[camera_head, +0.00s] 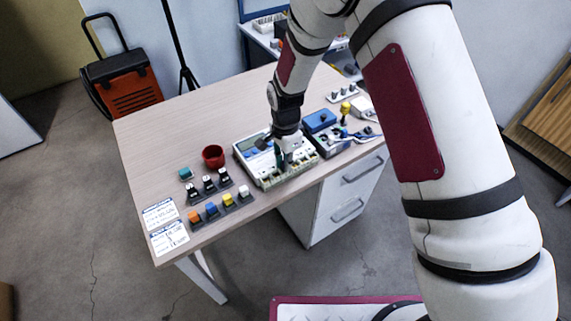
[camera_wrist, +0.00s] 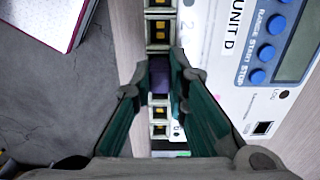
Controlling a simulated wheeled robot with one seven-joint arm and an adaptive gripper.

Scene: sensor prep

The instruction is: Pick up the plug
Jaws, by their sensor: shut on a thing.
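The plug (camera_wrist: 159,82) is a small dark purple block in the wrist view, in line with a row of yellow-centred sockets (camera_wrist: 159,31). My gripper (camera_wrist: 160,70) has its green fingers closed on the plug's two sides. I cannot tell whether the plug is seated in the row or lifted off it. The sockets run along the edge of a white device marked "UNIT D" (camera_wrist: 222,72). In the head view my gripper (camera_head: 283,157) points down over the front of this device (camera_head: 247,150) and hides the plug.
A red cup (camera_head: 213,156) stands left of the device. Small coloured plugs on dark racks (camera_head: 220,207) and label cards (camera_head: 168,236) lie at the left. A blue box (camera_head: 320,120) and other gear crowd the right. The table (camera_head: 160,135) is bare at back left.

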